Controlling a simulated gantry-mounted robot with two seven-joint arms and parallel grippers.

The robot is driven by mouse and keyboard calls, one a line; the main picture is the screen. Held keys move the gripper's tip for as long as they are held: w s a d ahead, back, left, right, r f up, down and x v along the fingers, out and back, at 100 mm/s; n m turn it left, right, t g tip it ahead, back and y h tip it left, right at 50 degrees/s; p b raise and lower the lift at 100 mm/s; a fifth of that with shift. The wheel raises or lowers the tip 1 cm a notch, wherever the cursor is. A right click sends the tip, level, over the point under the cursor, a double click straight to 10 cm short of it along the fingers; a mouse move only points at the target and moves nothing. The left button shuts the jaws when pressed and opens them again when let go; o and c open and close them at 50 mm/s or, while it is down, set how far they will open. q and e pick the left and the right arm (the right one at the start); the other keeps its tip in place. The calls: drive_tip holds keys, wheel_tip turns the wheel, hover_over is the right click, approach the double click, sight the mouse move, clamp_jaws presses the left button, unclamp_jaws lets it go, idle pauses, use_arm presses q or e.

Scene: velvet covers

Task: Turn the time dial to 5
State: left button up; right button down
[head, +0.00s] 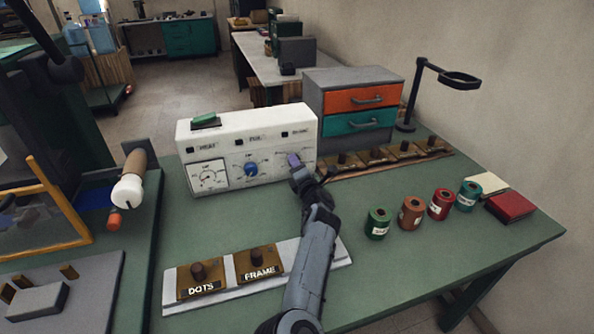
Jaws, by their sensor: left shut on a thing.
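A white control box (224,140) stands on the green bench, its front facing me. It has a gauge (208,178) at the left, a blue dial (251,170) in the middle and a bluish-purple dial (293,159) at the right. My left gripper (297,170) is at the box front, shut on the right-hand dial. The gripper partly hides that dial and its scale. The small lettering and the numbers around the dials are too small to read, so I cannot tell the setting. My right gripper is not in view.
Stamps marked DOTS (199,280) and FRAME (258,264) sit on a white strip in front. Several spools, including a green one (378,224), stand right of my arm. A drawer cabinet (353,104) and a lamp (408,116) stand behind. Bench between box and strip is clear.

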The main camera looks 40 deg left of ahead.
use_arm(q)
drive_tip(key=n+b, duration=0.1)
drive_tip(key=n, duration=0.1)
drive_tip(key=n+b, duration=0.1)
drive_tip(key=n, duration=0.2)
drive_tip(key=shift+f+n, duration=0.2)
drive_tip(key=shift+n, duration=0.1)
drive_tip(key=n, duration=0.3)
drive_tip(key=shift+n+b, duration=0.3)
drive_tip(key=shift+b, duration=0.1)
drive_tip(key=n+p, duration=0.1)
drive_tip(key=n, duration=0.4)
drive_tip(key=shift+r, duration=0.1)
drive_tip(key=shift+n, duration=2.2)
drive_tip(key=o, duration=1.1)
drive_tip(key=shift+c, duration=0.2)
drive_tip(key=shift+r+p, duration=0.1)
drive_tip(key=shift+p, duration=0.25)
